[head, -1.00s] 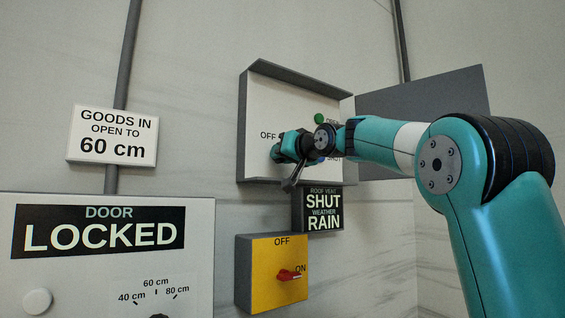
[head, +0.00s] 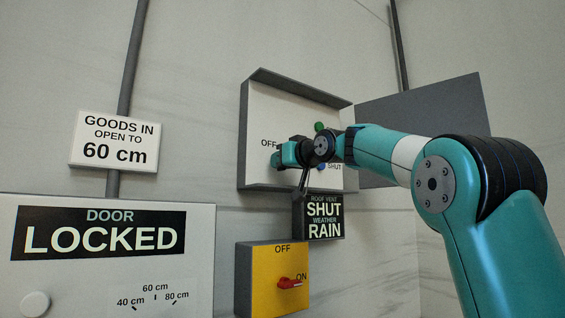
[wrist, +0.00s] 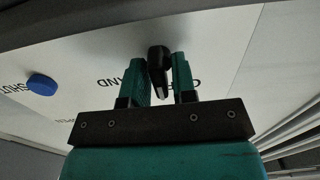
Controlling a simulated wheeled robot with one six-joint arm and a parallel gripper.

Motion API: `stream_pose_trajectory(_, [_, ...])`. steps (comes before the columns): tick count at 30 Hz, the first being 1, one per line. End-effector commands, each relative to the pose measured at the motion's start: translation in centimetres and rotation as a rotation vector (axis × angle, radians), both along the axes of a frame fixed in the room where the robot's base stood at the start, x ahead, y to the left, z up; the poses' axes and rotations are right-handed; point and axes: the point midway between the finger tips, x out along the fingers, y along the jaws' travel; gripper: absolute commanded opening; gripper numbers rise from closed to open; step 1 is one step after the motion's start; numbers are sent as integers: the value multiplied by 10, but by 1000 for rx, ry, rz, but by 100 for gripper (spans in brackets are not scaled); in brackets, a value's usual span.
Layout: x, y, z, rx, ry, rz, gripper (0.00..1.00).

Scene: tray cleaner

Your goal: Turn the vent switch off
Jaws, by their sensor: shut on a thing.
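The vent switch's black lever (wrist: 158,68) stands between the two teal fingers of my gripper (wrist: 160,80) in the wrist view, and the gripper is shut on it. In the head view my gripper (head: 277,160) is at the white face of the open wall box (head: 275,108), just below its OFF label. The gripper and wrist hide the lever there. The wrist view shows the panel upside down, with a partly covered OFF and HAND label by the lever. I cannot tell exactly which mark the lever points to.
The box's grey door (head: 425,125) hangs open behind my arm. A sign (head: 323,217) reads roof vent SHUT, weather RAIN. Below, a yellow box (head: 262,285) has a red knob (head: 288,282) near ON.

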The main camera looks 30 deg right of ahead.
Motion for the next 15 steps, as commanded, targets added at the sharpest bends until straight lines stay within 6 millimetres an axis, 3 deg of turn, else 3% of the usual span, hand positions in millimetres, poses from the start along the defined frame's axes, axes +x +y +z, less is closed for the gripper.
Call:
stream_pose_trajectory(2, [0, 0, 0, 0, 0, 0, 2])
stream_pose_trajectory(3, [0, 0, 0, 0, 0, 0, 32])
stream_pose_trajectory(4, [0, 0, 0, 0, 0, 0, 38])
stream_pose_trajectory(15, [-6, -1, -1, 0, -1, -2, 38])
